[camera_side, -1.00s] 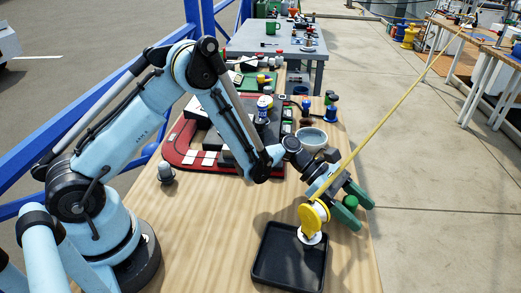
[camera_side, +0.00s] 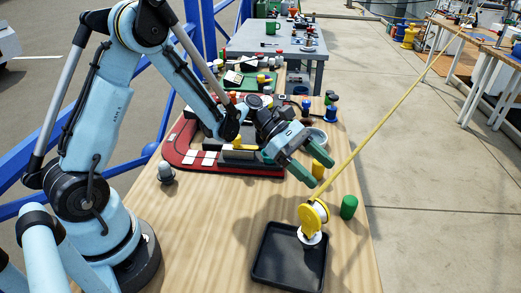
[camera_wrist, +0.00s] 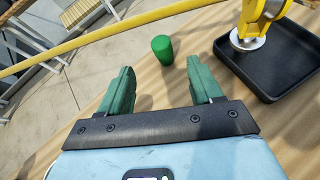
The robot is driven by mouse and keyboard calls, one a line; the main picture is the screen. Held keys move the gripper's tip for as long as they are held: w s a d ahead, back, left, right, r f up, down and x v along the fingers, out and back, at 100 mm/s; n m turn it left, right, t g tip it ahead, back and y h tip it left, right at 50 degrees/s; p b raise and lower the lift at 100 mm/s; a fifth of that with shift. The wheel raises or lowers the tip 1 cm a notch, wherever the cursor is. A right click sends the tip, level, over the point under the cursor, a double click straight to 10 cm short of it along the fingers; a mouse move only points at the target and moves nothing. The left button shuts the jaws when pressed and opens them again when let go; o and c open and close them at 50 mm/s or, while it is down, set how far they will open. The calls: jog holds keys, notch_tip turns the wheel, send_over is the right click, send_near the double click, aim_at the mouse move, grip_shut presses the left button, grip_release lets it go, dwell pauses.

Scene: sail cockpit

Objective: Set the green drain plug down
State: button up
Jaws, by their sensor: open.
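The green drain plug (camera_side: 348,207) is a small green cylinder standing upright on the wooden table, near its right edge. It also shows in the wrist view (camera_wrist: 162,48), ahead of the fingertips and apart from them. My gripper (camera_side: 320,172) is open, with its two green fingers spread above the table, up and to the left of the plug in the side view. In the wrist view, the space between the fingers (camera_wrist: 159,80) shows only bare wood.
A black tray (camera_side: 262,270) lies left of the plug, with a yellow pulley block (camera_side: 313,214) at its rim. A taut yellow rope (camera_side: 385,118) slants from the block. A red-edged board (camera_side: 183,158) with gear lies behind.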

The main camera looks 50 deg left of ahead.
jog(key=s+a+r+m+t+y, duration=0.2)
jog(key=s+a+m+y, duration=0.3)
jog(key=m, duration=0.4)
jog(key=s+a+r+m+t+y, duration=0.2)
jog(key=s+a+r+m+y, duration=0.3)
jog(key=m, duration=0.5)
jog(key=s+y, duration=0.2)
jog(key=shift+s+a+r+m, duration=0.25)
jog(key=shift+s+m, duration=0.05)
jog(key=shift+s, duration=0.1)
